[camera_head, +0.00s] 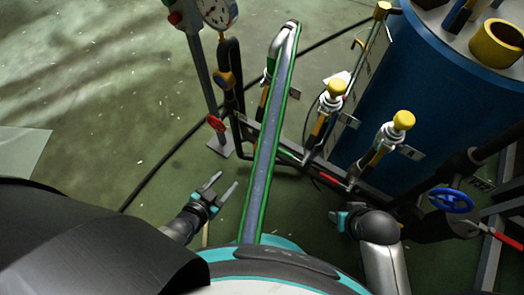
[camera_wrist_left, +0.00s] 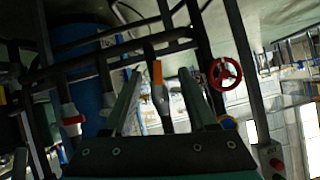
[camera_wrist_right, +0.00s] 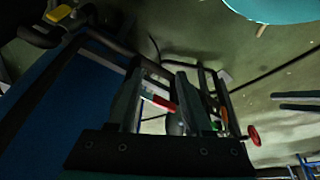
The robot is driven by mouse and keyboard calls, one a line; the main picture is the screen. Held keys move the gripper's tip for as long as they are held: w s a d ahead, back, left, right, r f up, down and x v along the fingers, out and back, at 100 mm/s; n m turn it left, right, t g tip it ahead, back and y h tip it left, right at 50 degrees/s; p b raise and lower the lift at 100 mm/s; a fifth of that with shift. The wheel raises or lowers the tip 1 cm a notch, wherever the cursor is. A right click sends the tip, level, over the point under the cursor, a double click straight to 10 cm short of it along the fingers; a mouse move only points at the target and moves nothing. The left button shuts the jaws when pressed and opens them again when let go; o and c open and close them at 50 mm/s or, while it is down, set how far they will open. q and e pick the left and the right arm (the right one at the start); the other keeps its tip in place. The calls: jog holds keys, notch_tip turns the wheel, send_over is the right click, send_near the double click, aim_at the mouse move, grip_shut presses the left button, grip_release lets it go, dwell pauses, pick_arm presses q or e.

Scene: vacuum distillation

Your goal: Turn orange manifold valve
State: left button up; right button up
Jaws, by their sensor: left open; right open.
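I cannot tell which is the task's valve. In the left wrist view an orange lever (camera_wrist_left: 157,72) shows beyond and between the fingers, apart from them. My left gripper (camera_head: 227,179) is open and empty, in front of the manifold at its lower left. My right gripper (camera_head: 338,219) is open, below the manifold's right part, its fingers partly hidden by their angle.
A long green-edged grey bar (camera_head: 265,160) crosses the middle of the head view. A red handwheel (camera_head: 216,123) and a gauge (camera_head: 219,12) stand at left. A blue tank (camera_head: 440,90) stands at right, with a blue handwheel (camera_head: 451,200) below. Green floor is open at left.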

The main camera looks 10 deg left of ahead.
pick_arm(q)
jog(key=w+d+r+t+b, duration=0.2)
jog(key=b, duration=0.2)
send_near(256, 148)
pick_arm(e)
jog(key=shift+r+t, duration=0.8)
jog(key=shift+r, duration=4)
pick_arm(q)
jog(key=shift+h, duration=0.4)
jog(key=shift+a+b+x, duration=0.2)
jog(key=shift+b+x, duration=1.15)
jog(key=shift+x, duration=1.3)
jog(key=shift+b+x, duration=0.55)
jog(key=shift+x, duration=0.45)
jog(key=shift+b+x, duration=0.6)
jog(key=shift+x, duration=0.3)
jog(key=shift+w+d+f+b, duration=0.15)
jog(key=shift+w+f+b, duration=0.35)
jog(key=shift+w, duration=0.2)
pick_arm(e)
jog(key=w+a+r+t+y, duration=0.2)
jog(key=w+a+t+y, duration=0.3)
jog(key=a+t, duration=0.5)
jog(key=shift+y, duration=0.4)
pick_arm(q)
jog(key=shift+c, duration=0.3)
